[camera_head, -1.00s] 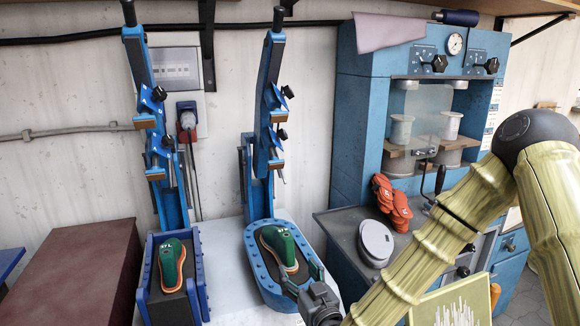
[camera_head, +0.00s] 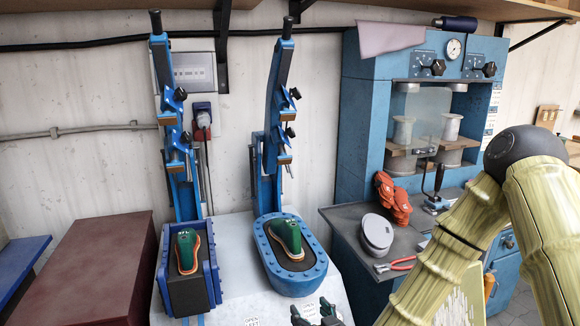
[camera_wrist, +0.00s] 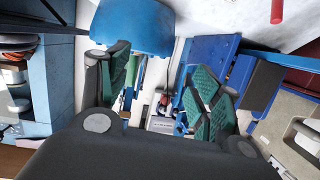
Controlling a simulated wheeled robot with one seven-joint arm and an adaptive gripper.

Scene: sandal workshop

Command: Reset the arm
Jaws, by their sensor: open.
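My gripper (camera_head: 315,313) is at the bottom edge of the head view, in front of the two sandal presses, partly cut off by the frame. In the wrist view its two green-padded fingers (camera_wrist: 160,92) stand well apart with nothing between them. My yellow-green arm comes in from the right. A green and tan sandal form (camera_head: 188,252) sits in the left blue press (camera_head: 206,265). Another green and tan form (camera_head: 285,238) sits in the oval blue press (camera_head: 318,268). My gripper appears clear of both.
A blue machine (camera_head: 360,130) with spools stands at the right. Its grey counter (camera_head: 345,222) bears orange gloves (camera_head: 393,198), a round grey-white object (camera_head: 376,234) and red-handled pliers (camera_head: 395,264). A dark red box (camera_head: 90,270) stands at the left.

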